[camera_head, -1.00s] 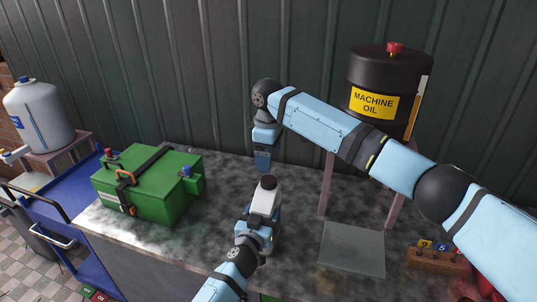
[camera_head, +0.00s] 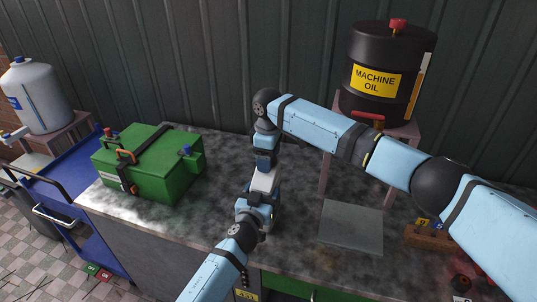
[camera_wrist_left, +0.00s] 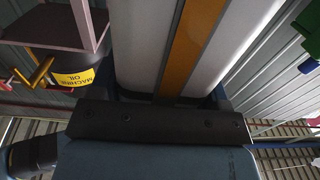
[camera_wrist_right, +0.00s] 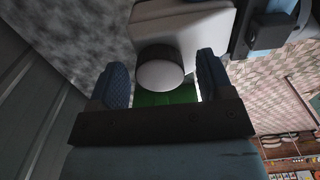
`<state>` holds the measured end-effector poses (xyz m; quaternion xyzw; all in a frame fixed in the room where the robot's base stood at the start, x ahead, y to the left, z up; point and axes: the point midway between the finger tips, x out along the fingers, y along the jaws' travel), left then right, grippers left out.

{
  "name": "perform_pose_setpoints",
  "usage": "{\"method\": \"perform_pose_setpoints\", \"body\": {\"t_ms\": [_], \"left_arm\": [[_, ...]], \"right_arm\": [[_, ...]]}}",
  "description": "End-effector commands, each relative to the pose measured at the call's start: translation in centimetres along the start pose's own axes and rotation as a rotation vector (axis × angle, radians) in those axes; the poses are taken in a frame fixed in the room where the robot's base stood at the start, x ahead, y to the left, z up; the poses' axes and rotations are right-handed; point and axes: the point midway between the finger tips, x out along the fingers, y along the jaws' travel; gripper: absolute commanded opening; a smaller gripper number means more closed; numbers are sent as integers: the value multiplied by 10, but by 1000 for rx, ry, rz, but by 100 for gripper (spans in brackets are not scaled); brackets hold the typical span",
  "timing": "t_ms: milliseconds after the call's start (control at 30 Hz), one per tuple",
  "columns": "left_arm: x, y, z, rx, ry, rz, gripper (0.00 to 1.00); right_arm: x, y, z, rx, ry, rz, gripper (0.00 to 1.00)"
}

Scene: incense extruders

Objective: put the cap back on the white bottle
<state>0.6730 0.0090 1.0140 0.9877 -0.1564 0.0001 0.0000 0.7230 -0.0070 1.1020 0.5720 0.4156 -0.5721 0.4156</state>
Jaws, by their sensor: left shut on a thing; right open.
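The white bottle (camera_head: 265,180) is in the middle of the head view, above the worktop. My left gripper (camera_head: 258,202) is shut on its body; the left wrist view shows the bottle's white side with an orange stripe (camera_wrist_left: 190,45) between the fingers. My right gripper (camera_head: 265,160) is directly over the bottle's top, pointing down. In the right wrist view the dark, round cap (camera_wrist_right: 160,74) sits at the bottle's top, between the open fingers of my right gripper (camera_wrist_right: 165,80). Gaps show on both sides of the cap. The head view hides the cap behind my right gripper.
A green box (camera_head: 150,165) stands left on the worktop (camera_head: 215,220). A machine oil drum (camera_head: 390,70) stands on a raised stand at the back right. A grey plate (camera_head: 350,227) and a wooden block (camera_head: 428,238) lie at the right. A corrugated wall closes the back.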

Motion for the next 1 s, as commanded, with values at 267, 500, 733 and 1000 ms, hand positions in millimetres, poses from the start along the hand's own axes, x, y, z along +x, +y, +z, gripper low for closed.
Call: {"method": "perform_pose_setpoints", "body": {"t_ms": [267, 500, 733, 1000], "left_arm": [[0, 0, 0, 0, 0, 0, 4], [0, 0, 0, 0, 0, 0, 4], [0, 0, 0, 0, 0, 0, 4], [0, 0, 0, 0, 0, 0, 4]], "right_arm": [[0, 0, 0, 0, 0, 0, 22], [0, 0, 0, 0, 0, 0, 20], [0, 0, 0, 0, 0, 0, 78], [-1, 0, 0, 0, 0, 0, 78]]}}
